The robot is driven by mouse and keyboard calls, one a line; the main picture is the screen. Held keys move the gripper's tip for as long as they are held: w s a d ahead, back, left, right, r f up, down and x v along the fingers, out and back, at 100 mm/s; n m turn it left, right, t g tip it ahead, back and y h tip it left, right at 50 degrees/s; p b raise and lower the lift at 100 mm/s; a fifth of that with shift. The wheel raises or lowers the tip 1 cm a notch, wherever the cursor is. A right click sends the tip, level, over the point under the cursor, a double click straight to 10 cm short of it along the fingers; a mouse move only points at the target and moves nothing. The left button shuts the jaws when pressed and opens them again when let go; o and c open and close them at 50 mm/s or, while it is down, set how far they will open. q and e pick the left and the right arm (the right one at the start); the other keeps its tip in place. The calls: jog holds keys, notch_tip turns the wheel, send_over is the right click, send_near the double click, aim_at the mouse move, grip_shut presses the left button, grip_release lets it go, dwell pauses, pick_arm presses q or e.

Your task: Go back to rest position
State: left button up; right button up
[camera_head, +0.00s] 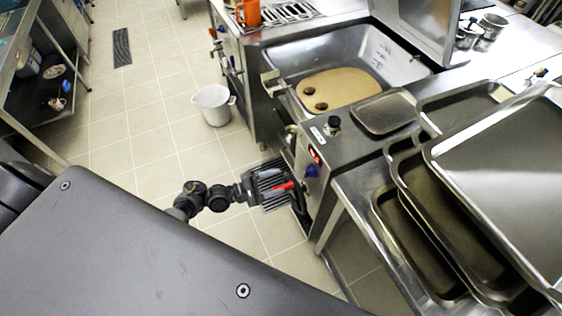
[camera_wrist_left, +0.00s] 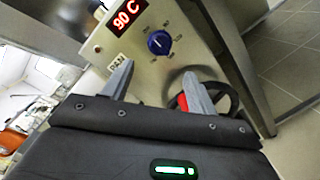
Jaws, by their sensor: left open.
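My left gripper (camera_head: 299,196) is in front of the control panel of the steel cooking unit, low at its front corner. In the left wrist view its two fingers (camera_wrist_left: 158,82) stand apart, open, with no object seen held between them. A blue knob (camera_wrist_left: 159,42) and a red display reading 90 C (camera_wrist_left: 127,14) are on the panel (camera_wrist_left: 140,62) ahead. A dark round handwheel with a red part (camera_wrist_left: 205,100) is behind the right finger; I cannot tell whether the finger touches it. My right gripper is not in view.
A steel basin (camera_head: 283,72) with a tan board (camera_head: 345,88) is behind the panel. Stacked trays (camera_head: 510,170) cover the counter at right. A white bucket (camera_head: 213,103) stands on the tiled floor (camera_head: 150,130), which is mostly clear at left. A shelf unit stands at far left.

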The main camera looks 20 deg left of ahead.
pick_arm(q)
jog(key=s+f+m+g+y+b, duration=0.1)
jog(key=s+f+m+g+y, duration=0.3)
jog(key=s+f, duration=0.7)
jog(key=s+f+m+g+y+b, duration=0.15)
jog(key=s+f+m+y, duration=0.45)
jog(key=f, duration=0.9)
jog(key=s+a+f+m+g+y, duration=0.1)
jog(key=s+f+m+g, duration=0.1)
jog(key=s, duration=0.5)
jog(key=s+a+f+m+g+y, duration=0.1)
jog(key=s+a+f+m, duration=0.1)
jog(key=s, duration=0.6)
jog(key=s+a+f+m+g+y, duration=0.1)
jog(key=s+f+m, duration=0.3)
jog(key=s, duration=0.4)
jog(key=shift+a+f+g, duration=0.45)
jog(key=shift+a+g, duration=0.15)
jog(key=shift+g, duration=0.25)
jog(key=shift+s, duration=0.1)
